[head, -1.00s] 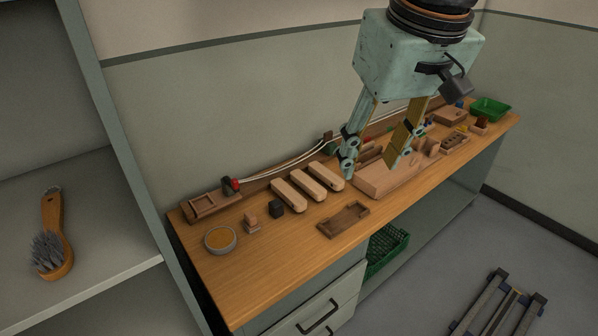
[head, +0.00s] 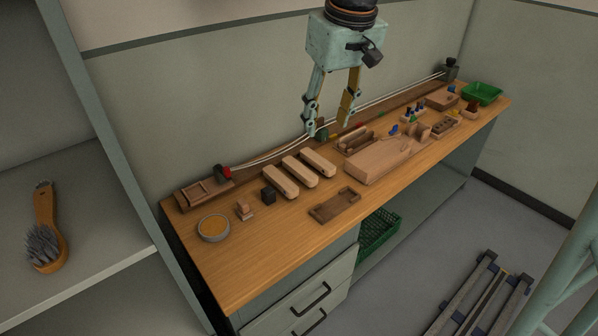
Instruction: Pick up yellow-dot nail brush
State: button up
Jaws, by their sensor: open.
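Three pale wooden oblong brush blocks (head: 299,172) lie side by side on the left half of the workbench in the head view. No yellow dot can be made out on any of them, so I cannot tell which, if any, is the yellow-dot nail brush. My gripper (head: 330,126) is open and empty, pointing down. In the picture it appears above and to the right of the blocks, near the back of the bench, apart from them.
A grey-bristled brush (head: 45,235) lies on the left shelf.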

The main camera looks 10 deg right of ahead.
jog(key=w+f+n+p, duration=0.1)
jog(key=w+f, duration=0.8)
jog(key=w, duration=0.5)
jog(key=n+g+p, duration=0.1)
jog(key=n+p, duration=0.1)
send_over(300, 168)
jog(key=s, duration=0.2)
notch_tip(300, 168, down, 12)
jog(key=shift+w+d+f, duration=0.15)
jog(key=shift+w+d, duration=0.05)
jog(key=shift+d, duration=0.05)
jog(key=shift+f, duration=0.1)
jog(key=shift+w+a+f+b, duration=0.1)
jog(key=shift+w+f+b, duration=0.15)
jog(key=shift+f, duration=1.15)
jog(key=shift+w+a+f+b, duration=0.1)
jog(key=shift+f+b, duration=0.25)
jog(key=shift+f, duration=1)
jog(key=shift+w+a+f+b, duration=0.1)
jog(key=shift+w+f+b, duration=0.15)
jog(key=shift+f, duration=1.15)
jog(key=shift+f, duration=0.1)
jog(key=shift+w+f+b, duration=0.15)
jog(key=shift+f+b, duration=0.25)
jog(key=shift+f, duration=0.85)
jog(key=shift+w+f+b, duration=0.1)
jog(key=shift+f+b, duration=0.25)
jog(key=shift+f, duration=0.85)
jog(key=c, duration=1)
